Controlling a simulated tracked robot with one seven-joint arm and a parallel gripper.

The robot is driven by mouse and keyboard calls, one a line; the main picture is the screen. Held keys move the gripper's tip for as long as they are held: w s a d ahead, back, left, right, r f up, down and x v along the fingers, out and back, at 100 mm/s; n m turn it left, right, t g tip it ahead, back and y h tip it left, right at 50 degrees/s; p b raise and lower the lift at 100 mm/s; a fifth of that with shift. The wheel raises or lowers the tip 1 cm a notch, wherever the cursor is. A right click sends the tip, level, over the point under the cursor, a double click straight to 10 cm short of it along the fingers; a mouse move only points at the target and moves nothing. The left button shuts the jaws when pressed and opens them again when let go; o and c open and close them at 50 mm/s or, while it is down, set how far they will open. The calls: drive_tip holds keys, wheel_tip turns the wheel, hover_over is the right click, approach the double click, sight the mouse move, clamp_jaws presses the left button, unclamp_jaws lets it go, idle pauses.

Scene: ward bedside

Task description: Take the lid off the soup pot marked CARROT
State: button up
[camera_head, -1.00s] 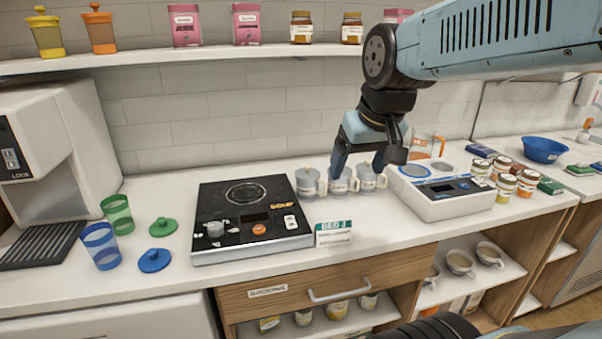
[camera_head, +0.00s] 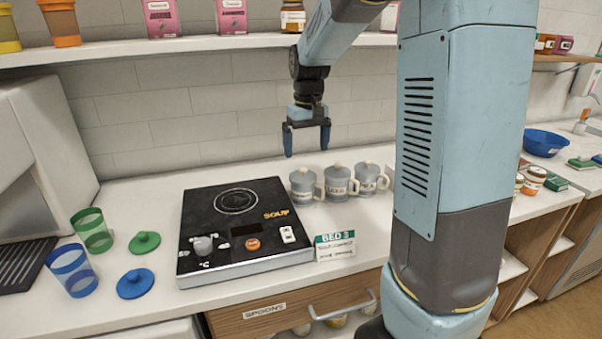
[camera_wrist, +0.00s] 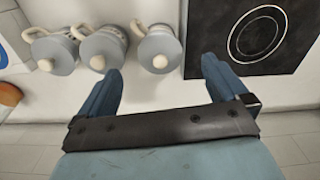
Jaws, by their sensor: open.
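Three small grey lidded pots stand in a row right of the soup hotplate: the left pot (camera_head: 303,190), the middle pot (camera_head: 339,187) and the right pot (camera_head: 371,184). Each has a grey lid with a pale round knob and a handle. Their labels are too small to read, so I cannot tell which says CARROT. My gripper (camera_head: 306,150) is open and empty, pointing down above the left pot. In the wrist view the order is reversed: the left pot's lid (camera_wrist: 160,50) shows nearest the gap between the fingers (camera_wrist: 165,90), not between them.
The black hotplate (camera_head: 237,225) marked SOUP is left of the pots. A BED 3 card (camera_head: 335,246) stands before them. Green and blue cups (camera_head: 70,270) and lids are at the left. My arm's large link blocks the counter right of the pots. A shelf hangs above.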

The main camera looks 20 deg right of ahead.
sight(303, 167)
drive_tip(key=w+f, duration=0.2)
drive_tip(key=w, duration=0.1)
drive_tip(key=shift+a, duration=0.1)
drive_tip(key=shift+f, duration=3.65)
drive_tip(key=c, duration=0.8)
